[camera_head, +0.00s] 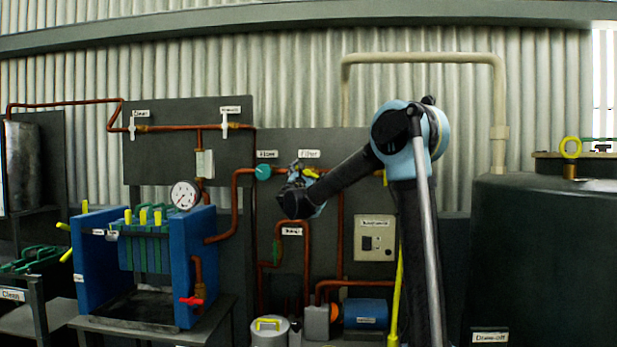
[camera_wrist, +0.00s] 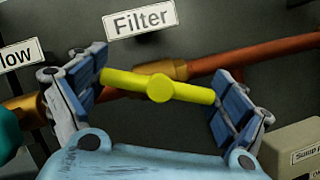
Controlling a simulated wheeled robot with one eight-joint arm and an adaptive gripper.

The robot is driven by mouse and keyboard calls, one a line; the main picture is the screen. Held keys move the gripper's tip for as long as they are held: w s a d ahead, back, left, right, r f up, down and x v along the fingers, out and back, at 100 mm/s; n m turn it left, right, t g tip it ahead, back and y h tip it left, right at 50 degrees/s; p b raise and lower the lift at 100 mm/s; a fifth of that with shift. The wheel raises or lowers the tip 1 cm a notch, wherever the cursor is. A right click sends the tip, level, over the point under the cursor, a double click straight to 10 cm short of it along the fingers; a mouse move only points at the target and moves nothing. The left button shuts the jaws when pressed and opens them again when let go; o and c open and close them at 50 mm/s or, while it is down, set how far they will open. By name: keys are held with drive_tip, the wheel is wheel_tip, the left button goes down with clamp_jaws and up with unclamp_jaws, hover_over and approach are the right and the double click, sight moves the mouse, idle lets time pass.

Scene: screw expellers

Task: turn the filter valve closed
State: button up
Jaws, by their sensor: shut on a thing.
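The filter valve has a yellow bar handle (camera_wrist: 190,92) with a round hub, mounted on a brass body on a copper pipe (camera_wrist: 265,54). In the wrist view the pipe rises to the right and the handle slopes down to the right, so the two cross at a shallow angle. The "Filter" label (camera_wrist: 140,21) is above it, and also shows in the head view (camera_head: 309,154). My gripper (camera_wrist: 161,85) is shut on the handle, with one blue-padded finger at each end of the bar. In the head view my gripper (camera_head: 303,177) largely hides the valve.
A teal knob (camera_head: 263,172) under the "Flow" label is close on the left. A switch box (camera_head: 375,238) is below right. The blue filter press (camera_head: 195,262) and pressure gauge (camera_head: 184,195) stand left, and a dark tank (camera_head: 545,260) right.

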drive_tip(key=m+g+h, duration=0.1)
drive_tip(key=m, duration=0.1)
drive_tip(key=m+g+h, duration=0.1)
drive_tip(key=m, duration=0.2)
drive_tip(key=m+h, duration=0.1)
drive_tip(key=m, duration=0.2)
drive_tip(key=shift+d+g, duration=0.15)
drive_tip(key=shift+g, duration=0.25)
drive_tip(key=m, duration=0.2)
drive_tip(key=m+g, duration=0.1)
drive_tip(key=m, duration=0.1)
drive_tip(key=m+g, duration=0.1)
drive_tip(key=m, duration=0.1)
drive_tip(key=shift+s+d+f+m, duration=0.15)
drive_tip(key=shift+f+m, duration=0.1)
drive_tip(key=shift+m, duration=0.15)
drive_tip(key=shift+g, duration=0.3)
drive_tip(key=o, duration=0.8)
drive_tip(key=shift+s+a, duration=0.3)
drive_tip(key=shift+a, duration=0.05)
drive_tip(key=v, duration=1)
drive_tip(key=shift+s, duration=0.4)
